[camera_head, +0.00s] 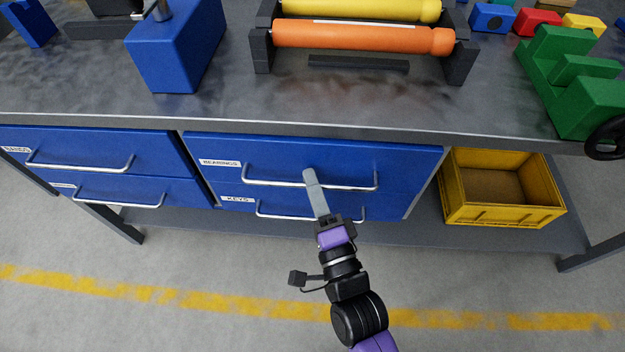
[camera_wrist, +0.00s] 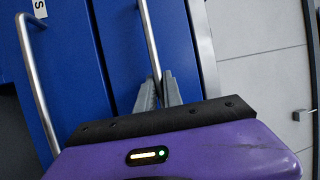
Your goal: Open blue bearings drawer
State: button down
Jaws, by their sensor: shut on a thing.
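The blue bearings drawer (camera_head: 412,165) is the upper one of the middle pair under the workbench, with a white label (camera_head: 219,163) reading BEARINGS. Its front looks flush with the bench frame. Its long metal bar handle (camera_head: 270,183) also shows in the wrist view (camera_wrist: 150,45). My gripper (camera_head: 309,174) is shut on this handle near the middle of the bar. In the wrist view its grey fingers (camera_wrist: 158,90) close around the bar. The fingers hide a short part of the handle.
The keys drawer (camera_head: 235,204) with its own handle lies just below. Two more blue drawers (camera_head: 85,165) are at the left. A yellow crate (camera_head: 505,215) stands on the lower shelf at the right. The floor (camera_head: 200,265) in front is clear, with a yellow stripe.

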jog(key=s+p, duration=0.2)
jog(key=s, duration=2.6)
jog(key=shift+s+a, duration=0.2)
jog(key=shift+a, duration=0.25)
jog(key=shift+f, duration=0.1)
jog(key=c, duration=1.5)
grip_release()
jog(key=v, duration=0.7)
jog(key=shift+s, duration=0.4)
jog(key=shift+d, duration=0.1)
